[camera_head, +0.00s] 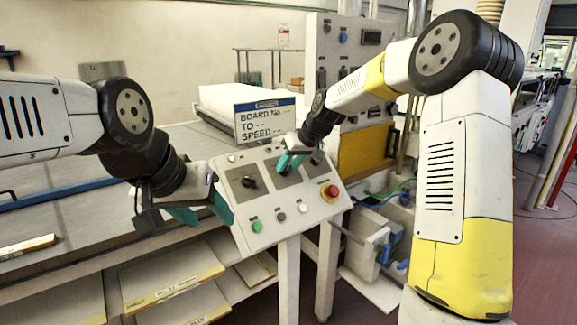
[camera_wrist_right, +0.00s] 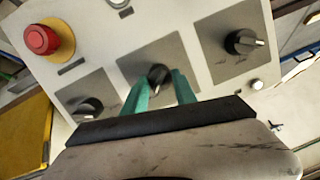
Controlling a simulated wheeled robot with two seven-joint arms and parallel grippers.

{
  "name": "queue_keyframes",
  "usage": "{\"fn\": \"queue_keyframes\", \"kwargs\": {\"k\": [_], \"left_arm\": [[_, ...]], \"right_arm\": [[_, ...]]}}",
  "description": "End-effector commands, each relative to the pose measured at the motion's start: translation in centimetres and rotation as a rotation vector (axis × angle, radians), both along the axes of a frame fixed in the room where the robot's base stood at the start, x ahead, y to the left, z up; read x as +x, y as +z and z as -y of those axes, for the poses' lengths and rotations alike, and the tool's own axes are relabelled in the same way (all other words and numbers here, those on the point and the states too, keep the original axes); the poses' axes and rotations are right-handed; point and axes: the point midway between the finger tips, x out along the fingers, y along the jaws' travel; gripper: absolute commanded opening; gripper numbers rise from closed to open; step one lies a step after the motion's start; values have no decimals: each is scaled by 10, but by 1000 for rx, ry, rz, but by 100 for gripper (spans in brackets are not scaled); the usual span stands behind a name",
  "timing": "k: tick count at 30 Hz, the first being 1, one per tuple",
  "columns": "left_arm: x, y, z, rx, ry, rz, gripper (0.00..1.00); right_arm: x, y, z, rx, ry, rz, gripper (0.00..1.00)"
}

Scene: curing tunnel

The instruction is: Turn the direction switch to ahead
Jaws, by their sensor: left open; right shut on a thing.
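A tilted grey control panel (camera_head: 292,205) stands on legs in the middle of the head view. It has three black rotary switches on dark plates. The left switch (camera_head: 249,182) is clear in the head view and also shows in the right wrist view (camera_wrist_right: 241,42). My right gripper (camera_head: 290,161) is shut on the middle switch knob (camera_wrist_right: 158,75), its teal fingers on either side. The third switch (camera_wrist_right: 86,108) is beside it in the wrist view. Switch labels are too small to read. My left gripper (camera_head: 211,217) is open and empty, by the panel's left edge.
The panel also has a red stop button (camera_head: 330,191), a green button (camera_head: 257,227), a black button (camera_head: 281,217) and a white button (camera_head: 303,208). A sign (camera_head: 265,121) stands above it. A conveyor bed (camera_head: 60,205) lies behind at the left.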

Motion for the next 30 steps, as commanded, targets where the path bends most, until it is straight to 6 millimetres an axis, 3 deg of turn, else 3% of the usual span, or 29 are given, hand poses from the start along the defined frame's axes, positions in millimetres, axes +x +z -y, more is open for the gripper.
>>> {"fn": "queue_keyframes", "kwargs": {"k": [14,15,17,30], "left_arm": [[0,0,0,0,0,0,53],[0,0,0,0,0,0,53],[0,0,0,0,0,0,53],[0,0,0,0,0,0,53]], "right_arm": [[0,0,0,7,-9,-5,0],[0,0,0,7,-9,-5,41],[0,0,0,7,-9,-5,53],[-3,8,5,6,-9,-3,55]]}}
